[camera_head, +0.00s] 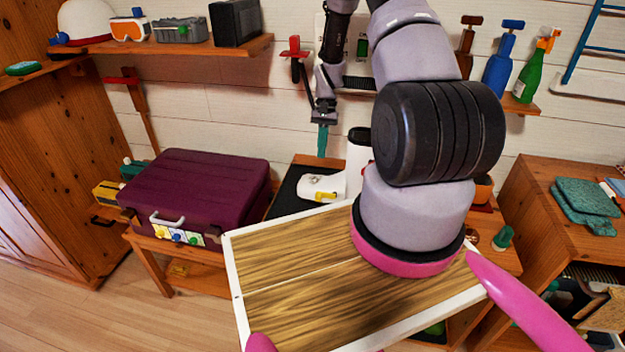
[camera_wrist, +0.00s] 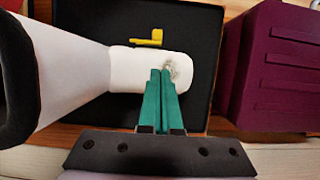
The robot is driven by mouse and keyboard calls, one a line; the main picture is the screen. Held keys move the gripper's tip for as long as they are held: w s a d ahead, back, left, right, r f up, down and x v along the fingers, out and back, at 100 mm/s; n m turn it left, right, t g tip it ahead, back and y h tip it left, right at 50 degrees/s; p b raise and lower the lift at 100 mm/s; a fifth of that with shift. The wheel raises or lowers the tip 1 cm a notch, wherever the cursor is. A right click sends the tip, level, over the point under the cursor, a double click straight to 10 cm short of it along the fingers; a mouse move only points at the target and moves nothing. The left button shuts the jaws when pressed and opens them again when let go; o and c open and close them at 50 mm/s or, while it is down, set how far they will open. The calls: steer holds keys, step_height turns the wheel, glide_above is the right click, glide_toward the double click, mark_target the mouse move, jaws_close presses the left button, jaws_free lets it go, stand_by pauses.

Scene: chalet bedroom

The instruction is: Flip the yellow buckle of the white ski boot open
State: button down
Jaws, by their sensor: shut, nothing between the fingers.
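The white ski boot (camera_head: 322,186) stands on a black mat (camera_head: 288,191) on a wooden bench, its toe towards the left. Its yellow buckle (camera_head: 325,196) is on the near side of the foot; it also shows in the wrist view (camera_wrist: 150,39), at the boot's upper edge there. My gripper (camera_head: 322,154) points down above the boot's toe end in the head view. In the wrist view its teal fingers (camera_wrist: 161,74) are shut together, empty, over the boot's front part, apart from the buckle. I cannot tell whether the fingertips touch the boot.
A maroon suitcase (camera_head: 198,196) stands left of the mat, close to the boot's toe side. A wooden panel with a white rim (camera_head: 340,262) fills the foreground. A wall shelf (camera_head: 180,48) holds goggles and boxes. Spray bottles (camera_head: 497,66) stand at the right.

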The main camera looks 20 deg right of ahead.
mark_target(319, 187)
steer(key=shift+a+f, duration=0.1)
steer(key=shift+f, duration=0.15)
steer(key=x, duration=1)
steer(key=shift+s, duration=0.1)
